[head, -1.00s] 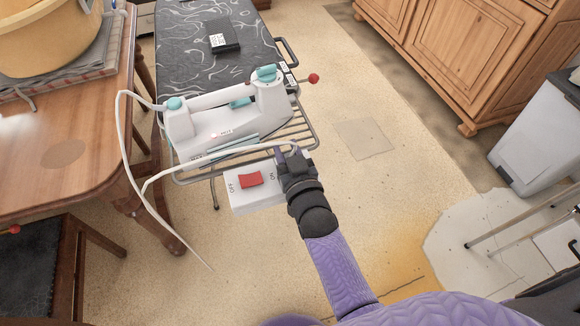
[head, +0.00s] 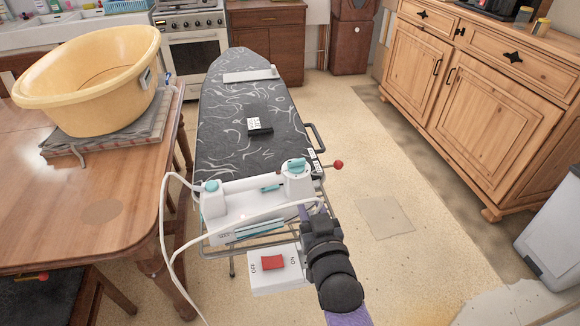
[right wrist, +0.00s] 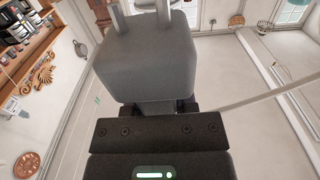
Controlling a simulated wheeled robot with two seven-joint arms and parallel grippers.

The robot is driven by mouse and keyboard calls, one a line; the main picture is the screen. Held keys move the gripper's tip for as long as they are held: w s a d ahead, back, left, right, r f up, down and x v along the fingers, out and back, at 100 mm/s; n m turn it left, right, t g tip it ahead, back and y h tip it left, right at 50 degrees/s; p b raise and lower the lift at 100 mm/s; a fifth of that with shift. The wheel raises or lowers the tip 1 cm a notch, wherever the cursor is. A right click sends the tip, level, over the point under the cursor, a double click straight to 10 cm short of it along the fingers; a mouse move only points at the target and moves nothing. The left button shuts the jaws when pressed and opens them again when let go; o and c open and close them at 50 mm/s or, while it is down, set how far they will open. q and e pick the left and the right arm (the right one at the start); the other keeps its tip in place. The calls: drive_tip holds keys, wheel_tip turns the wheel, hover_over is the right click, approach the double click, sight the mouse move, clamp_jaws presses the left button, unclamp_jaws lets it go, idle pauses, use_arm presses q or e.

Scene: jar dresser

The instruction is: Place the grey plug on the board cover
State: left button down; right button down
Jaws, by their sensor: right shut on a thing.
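The grey plug (right wrist: 148,58), a rounded block with two metal prongs, is held in my right gripper (right wrist: 158,108), as the right wrist view shows. My right gripper is shut on it. In the head view my right gripper (head: 308,214) is beside the near right end of the ironing board, by the iron rest; the plug is mostly hidden there. The board cover (head: 222,125) is dark with white swirls and runs away from me, beyond the gripper. My left gripper is not in view.
A black box (head: 259,134) and a pale flat bar (head: 248,76) lie on the cover. A red-switch box (head: 276,272) is below. Much of the cover is clear.

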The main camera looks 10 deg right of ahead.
drive_tip(key=s+d+r, duration=0.2)
drive_tip(key=s+r, duration=0.6)
drive_tip(key=s, duration=0.2)
drive_tip(key=shift+d+h, duration=0.3)
drive_tip(key=shift+d, duration=0.05)
